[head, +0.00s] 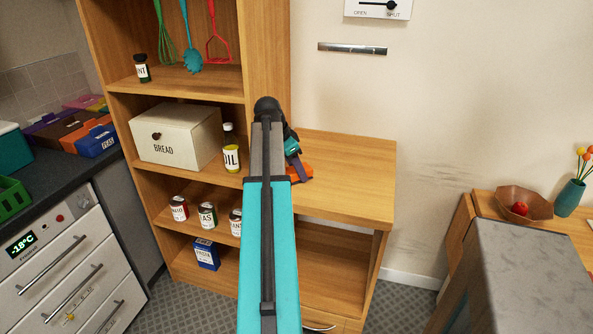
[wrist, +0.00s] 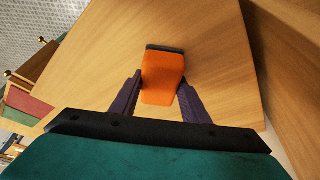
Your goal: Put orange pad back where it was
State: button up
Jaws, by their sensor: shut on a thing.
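The orange pad (wrist: 162,78) is between the two dark fingers of my gripper (wrist: 160,97) in the wrist view, with a dark strip along its far edge. My gripper is shut on it. In the head view the orange pad (head: 300,172) shows at the left part of the wooden counter top (head: 350,172), partly hidden by my gripper (head: 294,160) and arm. The pad is at or just above the wood; I cannot tell whether it touches.
The shelf unit left of the counter holds a bread box (head: 176,138), an oil bottle (head: 231,150) and several cans (head: 208,214). A wooden bowl (head: 522,204) and a teal vase (head: 569,197) stand at the right. The counter's right part is clear.

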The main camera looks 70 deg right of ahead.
jog(key=o, duration=1)
jog(key=v, duration=1.2)
jog(key=shift+b, duration=0.45)
jog(key=shift+r, duration=0.1)
